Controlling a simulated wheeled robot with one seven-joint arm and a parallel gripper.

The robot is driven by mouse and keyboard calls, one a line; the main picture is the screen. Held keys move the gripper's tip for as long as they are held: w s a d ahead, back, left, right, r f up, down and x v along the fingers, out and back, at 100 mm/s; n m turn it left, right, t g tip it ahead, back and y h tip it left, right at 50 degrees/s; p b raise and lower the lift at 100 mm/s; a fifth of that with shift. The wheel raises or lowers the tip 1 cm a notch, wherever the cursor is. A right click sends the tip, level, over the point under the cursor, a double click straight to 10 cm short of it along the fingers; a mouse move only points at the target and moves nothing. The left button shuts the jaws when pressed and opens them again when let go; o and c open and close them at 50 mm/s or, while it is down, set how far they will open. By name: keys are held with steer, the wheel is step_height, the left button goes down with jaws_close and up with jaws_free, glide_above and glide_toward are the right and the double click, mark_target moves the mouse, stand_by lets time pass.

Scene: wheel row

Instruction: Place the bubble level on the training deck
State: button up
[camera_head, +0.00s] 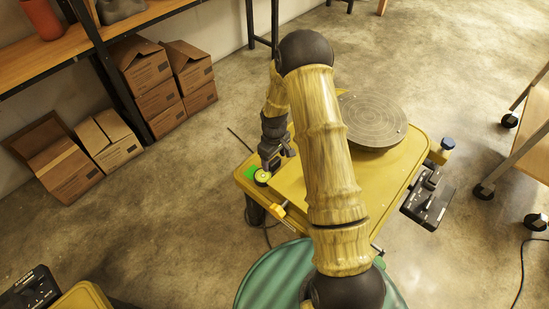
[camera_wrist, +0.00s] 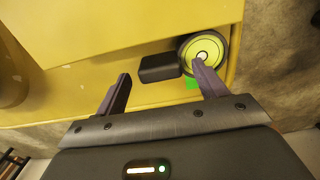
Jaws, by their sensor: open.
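The bubble level (camera_wrist: 218,43) appears to be the round yellow-green disc with a dark rim and a pale centre. A dark block (camera_wrist: 158,68) sits against its left side in the wrist view. The level also shows in the head view (camera_head: 262,177), at the near left corner of the yellow deck (camera_head: 385,177). My gripper (camera_wrist: 161,70) is open and empty. In the wrist view the dark block shows between its fingers, and the right finger overlaps the disc. The gripper also shows in the head view (camera_head: 277,160), just above the level. I cannot tell whether the fingers touch anything.
A round grey wheel head (camera_head: 372,122) stands on the deck's far side. A bright green patch (camera_wrist: 191,83) lies beside the level. A black control box (camera_head: 428,200) is at the deck's right. A second yellow unit (camera_head: 82,298) shows at lower left. Cardboard boxes (camera_head: 160,97) stand by the shelf.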

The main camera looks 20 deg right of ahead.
mark_target(274, 161)
step_height(274, 161, up, 12)
steer(key=p, duration=0.4)
steer(key=shift+f, duration=0.1)
stand_by(0.3)
steer(key=s+r+m+t, duration=0.1)
steer(key=s+r+m, duration=0.2)
steer(key=s+r, duration=0.4)
steer(key=s+r+m+t, duration=0.1)
steer(key=s+r+m, duration=0.2)
steer(key=s+r, duration=0.5)
steer(key=s+a, duration=0.1)
steer(key=s, duration=0.4)
steer(key=shift+s+r+m+t, duration=0.15)
steer(key=shift+r+m+t, duration=0.15)
steer(key=shift+m, duration=0.1)
